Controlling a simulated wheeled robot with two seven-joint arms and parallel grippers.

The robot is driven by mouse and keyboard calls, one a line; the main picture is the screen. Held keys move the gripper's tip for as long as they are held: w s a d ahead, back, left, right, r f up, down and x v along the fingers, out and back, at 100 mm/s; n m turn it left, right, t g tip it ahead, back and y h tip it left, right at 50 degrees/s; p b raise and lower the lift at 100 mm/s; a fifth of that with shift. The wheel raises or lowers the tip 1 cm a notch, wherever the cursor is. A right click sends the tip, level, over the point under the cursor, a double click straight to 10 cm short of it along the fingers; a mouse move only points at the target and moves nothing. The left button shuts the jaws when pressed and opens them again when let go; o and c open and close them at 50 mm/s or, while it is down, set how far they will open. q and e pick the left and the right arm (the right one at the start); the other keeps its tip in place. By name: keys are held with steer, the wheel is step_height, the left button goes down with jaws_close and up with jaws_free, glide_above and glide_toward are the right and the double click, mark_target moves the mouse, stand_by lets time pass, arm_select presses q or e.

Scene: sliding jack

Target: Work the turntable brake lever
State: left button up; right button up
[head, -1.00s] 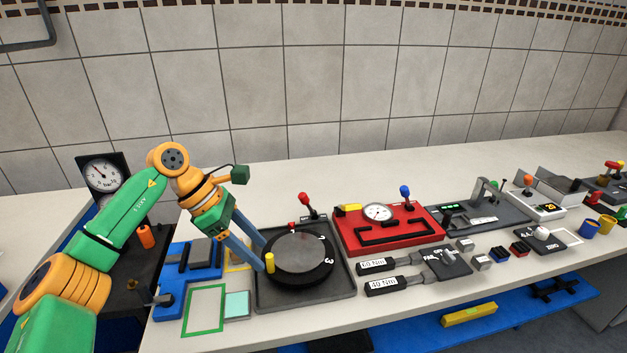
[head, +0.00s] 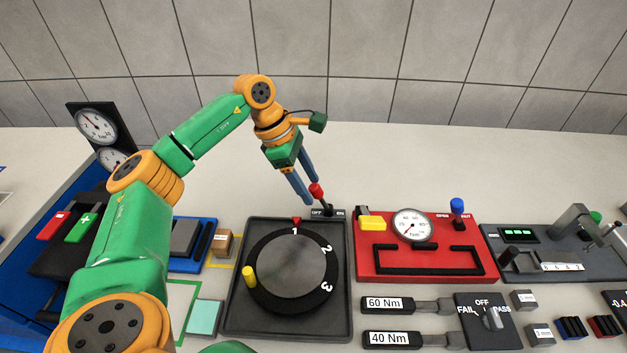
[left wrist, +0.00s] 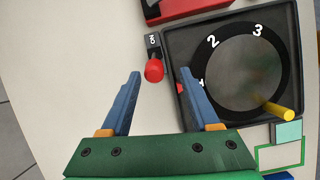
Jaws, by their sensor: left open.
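The brake lever (head: 317,191) has a red knob and stands on a small OFF/ON plate (head: 329,212) at the back right of the turntable tray. The turntable (head: 291,264) is a grey disc with a black ring numbered 1, 2, 3 and a yellow peg (head: 250,277) at its left. A red marker (head: 296,220) sits by the 1. My left gripper (head: 306,188) is open and empty. In the left wrist view the red knob (left wrist: 154,70) shows ahead of the blue fingers (left wrist: 160,85), between their lines and apart from them. My right gripper is not in view.
A red gauge panel (head: 374,270) with a blue-knobbed lever stands right of the tray. Two torque wrenches (head: 387,305) lie in front of it. A teal block (head: 205,317) is at the tray's front left. The table behind the lever is clear up to the tiled wall.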

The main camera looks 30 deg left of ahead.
arm_select(q)
steer(key=shift+w+d+f, duration=0.2)
steer(key=shift+w+f, duration=0.25)
steer(key=shift+f, duration=0.3)
steer(key=shift+w+f, duration=0.1)
steer(key=shift+w, duration=0.15)
steer(key=shift+s, duration=0.15)
jaws_close()
stand_by(0.5)
